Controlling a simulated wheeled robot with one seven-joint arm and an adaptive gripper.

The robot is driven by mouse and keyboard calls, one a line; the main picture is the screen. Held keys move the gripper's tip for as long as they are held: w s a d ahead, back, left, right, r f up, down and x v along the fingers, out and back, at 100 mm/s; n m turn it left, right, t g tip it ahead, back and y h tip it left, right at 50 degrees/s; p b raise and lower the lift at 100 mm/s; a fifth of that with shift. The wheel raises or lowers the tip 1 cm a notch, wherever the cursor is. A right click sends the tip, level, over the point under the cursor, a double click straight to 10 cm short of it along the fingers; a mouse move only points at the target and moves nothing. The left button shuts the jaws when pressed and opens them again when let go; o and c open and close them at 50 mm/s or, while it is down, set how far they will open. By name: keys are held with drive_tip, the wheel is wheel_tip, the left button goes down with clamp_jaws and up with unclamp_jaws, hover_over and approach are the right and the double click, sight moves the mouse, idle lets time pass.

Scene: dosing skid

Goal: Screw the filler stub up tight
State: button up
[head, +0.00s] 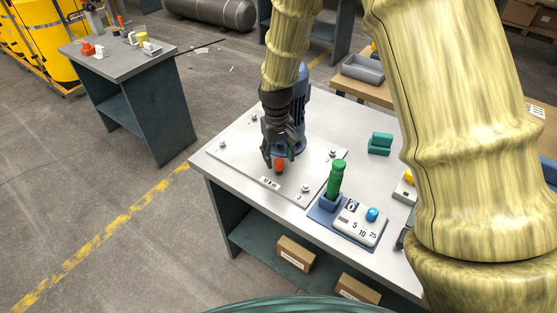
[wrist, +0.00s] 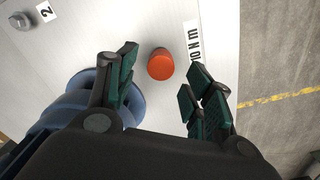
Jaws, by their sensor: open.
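The filler stub appears as an orange-red round piece (head: 279,165) standing on the light metal plate (head: 236,151), near the plate's front edge. In the wrist view the stub (wrist: 160,64) shows between and just beyond the fingertips, beside a "10 N m" label. My gripper (head: 275,160) points down at it, with its fingers spread and empty. In the wrist view the gripper (wrist: 163,75) has one dark green-padded finger on each side of the stub, with gaps showing. Whether the fingertips reach down to the stub's height is hard to tell.
A blue finned motor (head: 301,121) stands on the plate right behind my gripper. A green-handled tool (head: 337,178) stands upright in a blue holder, beside a dial box (head: 361,223) with a blue knob. A green block (head: 380,143) lies to the right. Several bolts stud the plate.

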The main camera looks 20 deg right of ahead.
sight(278, 161)
wheel_tip(278, 161, up, 9)
idle(0.4)
drive_tip(key=shift+a+f, duration=0.1)
drive_tip(key=shift+c, duration=0.4)
